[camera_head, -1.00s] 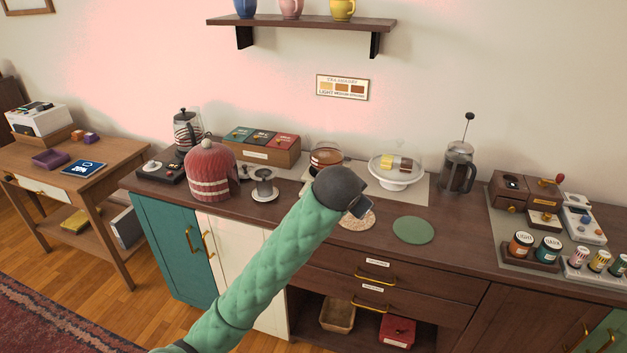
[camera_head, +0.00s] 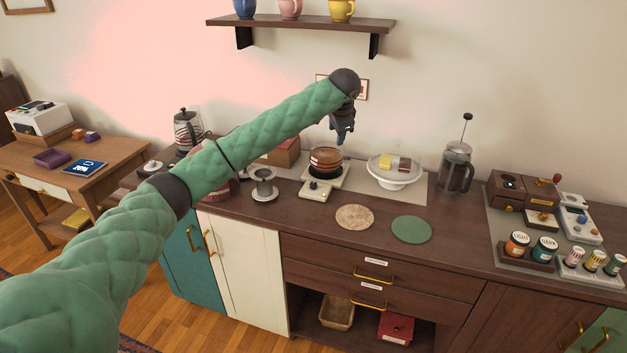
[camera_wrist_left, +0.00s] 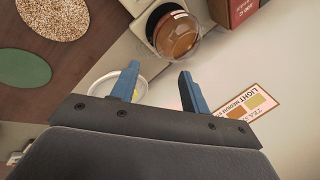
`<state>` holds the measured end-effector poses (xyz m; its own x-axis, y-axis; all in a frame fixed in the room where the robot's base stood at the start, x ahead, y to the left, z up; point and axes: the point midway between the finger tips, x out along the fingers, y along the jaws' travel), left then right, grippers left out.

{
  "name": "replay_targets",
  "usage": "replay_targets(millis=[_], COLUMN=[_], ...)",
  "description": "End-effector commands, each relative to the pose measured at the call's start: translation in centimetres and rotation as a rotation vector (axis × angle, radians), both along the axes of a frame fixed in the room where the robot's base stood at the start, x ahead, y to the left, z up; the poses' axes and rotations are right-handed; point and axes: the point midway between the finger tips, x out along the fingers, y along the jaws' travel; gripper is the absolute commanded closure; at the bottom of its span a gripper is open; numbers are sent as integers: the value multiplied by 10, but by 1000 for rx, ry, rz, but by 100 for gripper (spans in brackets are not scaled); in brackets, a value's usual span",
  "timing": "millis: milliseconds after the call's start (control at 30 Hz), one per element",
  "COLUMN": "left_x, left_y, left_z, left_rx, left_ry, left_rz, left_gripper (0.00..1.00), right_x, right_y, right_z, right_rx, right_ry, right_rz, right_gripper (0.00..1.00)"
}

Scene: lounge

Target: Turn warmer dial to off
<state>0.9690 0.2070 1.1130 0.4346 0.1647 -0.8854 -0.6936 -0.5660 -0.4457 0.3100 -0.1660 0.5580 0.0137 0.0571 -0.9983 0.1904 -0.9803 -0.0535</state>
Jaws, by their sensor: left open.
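The warmer (camera_head: 340,179) is a small cream unit on the counter, with a glass pot of brown liquid (camera_head: 325,160) on top. Its dark dial (camera_head: 314,186) sits on the front part, at the lower left of the pot. My left gripper (camera_head: 341,140) is above and just right of the pot, apart from it, pointing down. In the left wrist view its blue fingers (camera_wrist_left: 158,84) are apart with nothing between them. That view shows the pot (camera_wrist_left: 176,36) beyond the fingers; the dial is not clearly visible there. My right gripper is not in view.
A cork mat (camera_head: 355,217) and a green mat (camera_head: 411,229) lie in front. A small metal dripper (camera_head: 263,184) stands left. A French press (camera_head: 457,168) is at the back right.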

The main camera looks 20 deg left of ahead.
Motion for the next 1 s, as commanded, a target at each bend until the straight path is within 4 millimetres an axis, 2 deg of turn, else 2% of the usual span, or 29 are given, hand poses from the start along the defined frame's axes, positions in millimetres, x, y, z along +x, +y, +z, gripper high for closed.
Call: replay_targets(millis=[33, 200, 333, 433, 767, 1000], left_x=[7, 12, 9, 6, 3, 3], left_y=[17, 60, 77, 79, 74, 75], left_z=[-17, -77, -110, -119, -123, -145], left_rx=[8, -9, -58, -91, -90, -88], left_ry=[62, 269, 397, 449, 480, 481], left_rz=[3, -36, -111, -189, -348, -350], left_gripper=[54, 54, 54, 54, 54, 54], right_x=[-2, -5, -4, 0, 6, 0], right_y=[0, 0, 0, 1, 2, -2], right_z=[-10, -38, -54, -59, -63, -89], right_rx=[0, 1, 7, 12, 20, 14], right_ry=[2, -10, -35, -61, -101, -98], right_rz=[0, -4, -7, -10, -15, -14], right_gripper=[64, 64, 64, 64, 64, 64])
